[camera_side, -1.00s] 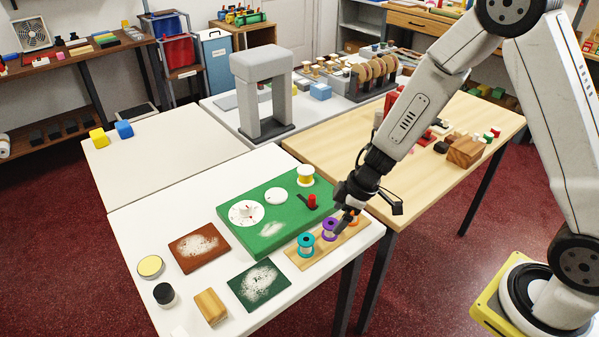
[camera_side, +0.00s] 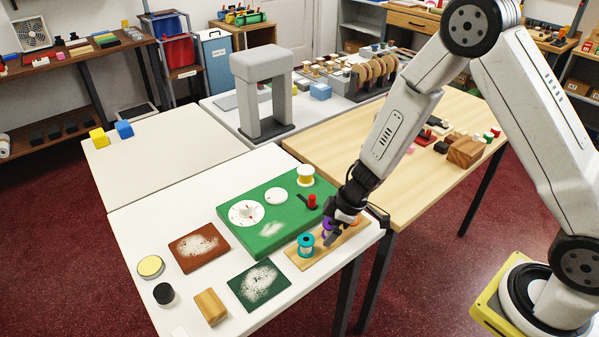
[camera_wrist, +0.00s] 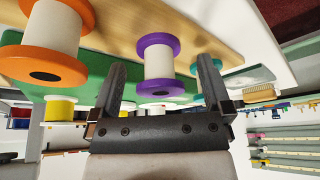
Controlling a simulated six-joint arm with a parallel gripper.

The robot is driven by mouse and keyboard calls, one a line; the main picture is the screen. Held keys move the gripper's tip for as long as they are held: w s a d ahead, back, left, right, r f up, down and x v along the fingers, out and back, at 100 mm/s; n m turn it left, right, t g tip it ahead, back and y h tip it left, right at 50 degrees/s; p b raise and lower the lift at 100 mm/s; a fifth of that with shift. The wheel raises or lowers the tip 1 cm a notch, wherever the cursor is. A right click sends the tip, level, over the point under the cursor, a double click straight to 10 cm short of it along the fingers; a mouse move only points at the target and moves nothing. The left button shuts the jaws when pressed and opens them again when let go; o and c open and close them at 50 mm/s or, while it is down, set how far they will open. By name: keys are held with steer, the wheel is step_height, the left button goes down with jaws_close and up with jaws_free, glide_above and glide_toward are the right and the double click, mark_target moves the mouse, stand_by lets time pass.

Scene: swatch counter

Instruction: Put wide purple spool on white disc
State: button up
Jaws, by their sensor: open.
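The purple spool (camera_wrist: 160,66), with purple flanges and a white middle, stands on a wooden strip (camera_side: 301,262). In the wrist view it shows between the two fingers of my gripper (camera_wrist: 161,72), which are apart, with a gap on each side. In the side view my gripper (camera_side: 334,234) is low over the strip and hides most of the purple spool (camera_side: 326,225). A plain white disc (camera_side: 276,196) lies on the green board (camera_side: 268,240). A larger white disc with markings (camera_side: 246,213) lies to its left.
A teal spool (camera_side: 306,244) stands left of the purple one, close to my gripper. An orange spool (camera_wrist: 45,50) stands on the other side. A yellow-and-white spool (camera_side: 305,175) and a red knob (camera_side: 312,201) stand on the green board.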

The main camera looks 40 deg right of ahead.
jaws_close()
steer(key=shift+r, duration=0.1)
stand_by(0.4)
steer(key=shift+r, duration=4.9)
